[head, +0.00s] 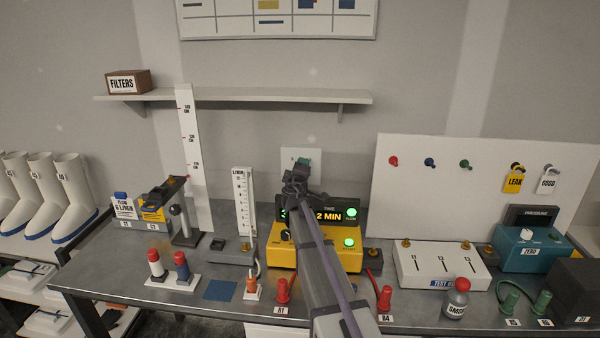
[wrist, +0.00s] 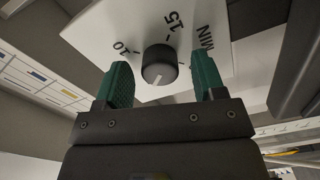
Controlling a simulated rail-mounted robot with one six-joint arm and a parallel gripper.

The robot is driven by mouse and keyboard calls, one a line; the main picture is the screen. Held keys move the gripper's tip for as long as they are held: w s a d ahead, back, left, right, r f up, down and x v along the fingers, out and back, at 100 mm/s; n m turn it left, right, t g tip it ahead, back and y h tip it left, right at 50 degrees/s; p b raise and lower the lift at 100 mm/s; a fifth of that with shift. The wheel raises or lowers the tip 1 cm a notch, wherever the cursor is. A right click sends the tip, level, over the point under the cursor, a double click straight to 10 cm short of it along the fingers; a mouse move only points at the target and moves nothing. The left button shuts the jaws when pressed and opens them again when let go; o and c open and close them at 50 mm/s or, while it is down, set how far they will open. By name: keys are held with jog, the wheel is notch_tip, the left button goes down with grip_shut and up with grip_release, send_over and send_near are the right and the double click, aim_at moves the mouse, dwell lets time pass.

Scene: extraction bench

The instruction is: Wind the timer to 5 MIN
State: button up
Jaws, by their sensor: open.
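The timer is a white plate (wrist: 215,50) on the wall with a round dark knob (wrist: 159,64). In the wrist view, "10", "15" and "MIN" are readable on it, and the knob's white line points toward the bottom of the picture. Other marks are hidden or cut off. In the head view the timer plate (head: 288,155) is partly hidden behind my arm. My gripper (wrist: 162,80) is open, its green fingers to either side of the knob with visible gaps. It also shows in front of the plate in the head view (head: 302,164).
Below my gripper stands a yellow instrument (head: 285,258) with a display reading "2 MIN" and a lit green button. A tall white scale (head: 188,130) and a flow tube (head: 243,205) stand to the left. A shelf (head: 230,96) runs above. A white pegboard (head: 440,200) is at right.

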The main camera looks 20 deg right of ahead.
jog(key=v, duration=1.1)
jog(key=s+d+f+m+g, duration=0.1)
jog(key=s+f+m+g, duration=0.85)
jog(key=s, duration=0.35)
jog(key=s+a+f+g+y, duration=0.3)
jog(key=s+a+f+y, duration=0.1)
jog(key=s+a, duration=0.4)
jog(key=s+a+f+n+g+y, duration=0.1)
jog(key=s+a+f+g+y, duration=0.2)
jog(key=s+a, duration=0.5)
jog(key=a+f+y, duration=0.1)
jog(key=a+y, duration=0.1)
jog(key=a, duration=0.1)
jog(key=shift+s+a, duration=0.3)
jog(key=shift+a, duration=0.1)
